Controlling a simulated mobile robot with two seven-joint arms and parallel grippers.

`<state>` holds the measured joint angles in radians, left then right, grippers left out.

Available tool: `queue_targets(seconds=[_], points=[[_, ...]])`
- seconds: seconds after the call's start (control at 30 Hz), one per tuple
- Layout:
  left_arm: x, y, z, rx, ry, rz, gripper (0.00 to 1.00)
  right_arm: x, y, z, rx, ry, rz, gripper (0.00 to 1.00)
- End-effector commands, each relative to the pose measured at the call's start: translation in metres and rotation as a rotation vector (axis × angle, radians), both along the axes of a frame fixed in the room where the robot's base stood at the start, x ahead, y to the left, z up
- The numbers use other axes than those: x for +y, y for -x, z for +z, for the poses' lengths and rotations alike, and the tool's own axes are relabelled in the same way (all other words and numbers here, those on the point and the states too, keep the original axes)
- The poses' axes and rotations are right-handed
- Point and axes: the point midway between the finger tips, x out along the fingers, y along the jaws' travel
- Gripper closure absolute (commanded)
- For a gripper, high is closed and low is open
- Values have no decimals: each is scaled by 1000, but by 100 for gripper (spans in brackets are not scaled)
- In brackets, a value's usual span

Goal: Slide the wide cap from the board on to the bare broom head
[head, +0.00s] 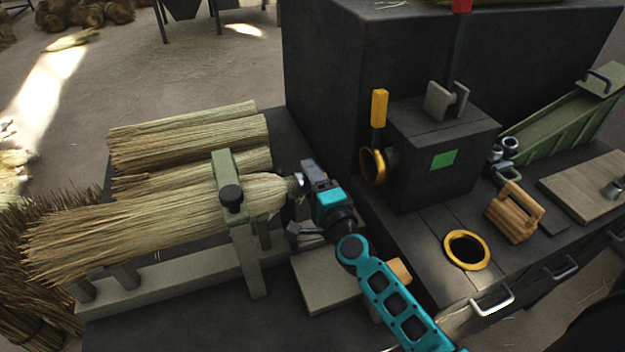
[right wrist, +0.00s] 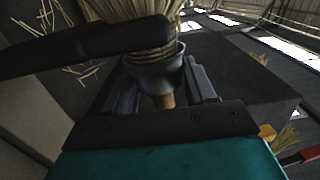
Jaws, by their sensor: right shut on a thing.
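The broom head (head: 130,228) is a long straw bundle lying in a green clamp stand (head: 243,240), its narrow end pointing right. My right gripper (head: 297,207) is at that narrow end. In the right wrist view my right gripper (right wrist: 160,88) is shut on a dark grey metal cap (right wrist: 152,72). The cap sits around the straw end (right wrist: 150,48), and a short wooden piece (right wrist: 166,101) shows below it. How far the straw reaches inside is hidden. A pale board (head: 322,290) lies below my right gripper, partly covered by my arm. My left gripper is not in view.
More straw bundles (head: 185,140) lie behind the clamp. To the right is a dark machine block (head: 440,150) with a yellow lever (head: 379,108). A yellow ring opening (head: 466,250), a wooden block (head: 513,212) and another board (head: 580,185) are on the right bench.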

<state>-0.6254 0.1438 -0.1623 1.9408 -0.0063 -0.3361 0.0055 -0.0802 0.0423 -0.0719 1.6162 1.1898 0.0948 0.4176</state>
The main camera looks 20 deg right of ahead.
Motion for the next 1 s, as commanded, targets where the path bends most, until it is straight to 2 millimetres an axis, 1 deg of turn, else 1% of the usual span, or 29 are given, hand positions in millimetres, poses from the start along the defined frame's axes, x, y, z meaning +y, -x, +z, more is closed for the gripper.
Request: queue_targets(seconds=[0.37, 0.4, 0.6, 0.67, 0.7, 0.9, 1.0], points=[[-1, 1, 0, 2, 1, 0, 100, 0, 0, 0, 0, 0, 0, 73], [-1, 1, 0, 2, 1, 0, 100, 0, 0, 0, 0, 0, 0, 41], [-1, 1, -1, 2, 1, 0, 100, 0, 0, 0, 0, 0, 0, 22], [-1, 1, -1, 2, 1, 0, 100, 0, 0, 0, 0, 0, 0, 16], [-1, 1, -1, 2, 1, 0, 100, 0, 0, 0, 0, 0, 0, 15], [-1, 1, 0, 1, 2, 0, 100, 0, 0, 0, 0, 0, 0, 15], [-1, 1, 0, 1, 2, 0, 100, 0, 4, 0, 0, 0, 0, 15]])
